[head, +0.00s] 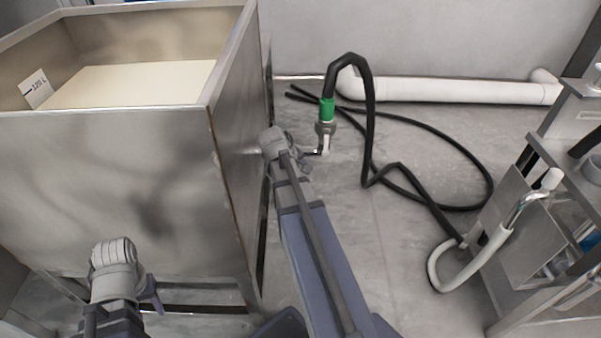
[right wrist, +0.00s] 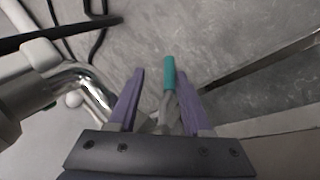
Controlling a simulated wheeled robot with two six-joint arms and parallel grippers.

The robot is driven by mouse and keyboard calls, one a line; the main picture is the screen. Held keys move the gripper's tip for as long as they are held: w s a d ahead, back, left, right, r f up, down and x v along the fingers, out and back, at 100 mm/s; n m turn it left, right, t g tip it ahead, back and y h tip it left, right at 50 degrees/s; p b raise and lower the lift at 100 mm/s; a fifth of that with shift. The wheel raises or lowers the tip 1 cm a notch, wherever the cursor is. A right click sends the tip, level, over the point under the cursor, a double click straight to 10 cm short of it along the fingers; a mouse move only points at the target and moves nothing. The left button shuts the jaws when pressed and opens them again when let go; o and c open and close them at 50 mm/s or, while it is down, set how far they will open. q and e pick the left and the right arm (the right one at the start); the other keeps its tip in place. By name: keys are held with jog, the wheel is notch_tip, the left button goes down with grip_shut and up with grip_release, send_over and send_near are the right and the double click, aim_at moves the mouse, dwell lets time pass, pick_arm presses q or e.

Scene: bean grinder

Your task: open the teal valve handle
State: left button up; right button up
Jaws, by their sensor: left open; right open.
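The teal valve handle (right wrist: 169,74) shows in the right wrist view as a short teal grip on a grey metal lever. It lies between the two purple fingers of my right gripper (right wrist: 160,72), nearer the right finger. The fingers are apart, and I cannot tell whether either touches it. In the head view I cannot make out the teal handle; my right arm reaches to the side of the steel tank (head: 233,135), and its wrist hides the fingers. My left gripper (head: 152,294) is low in front of the tank, mostly hidden by its wrist, away from the handle.
A black hose (head: 368,110) with a green collar (head: 327,109) stands just beyond my right wrist and loops over the grey floor. A white pipe (head: 450,91) runs along the back wall. A metal rack (head: 515,205) with a curved pipe stands at the right.

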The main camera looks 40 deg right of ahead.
notch_tip(320, 180, up, 8)
jog(key=p, duration=0.6)
jog(key=shift+f, duration=0.25)
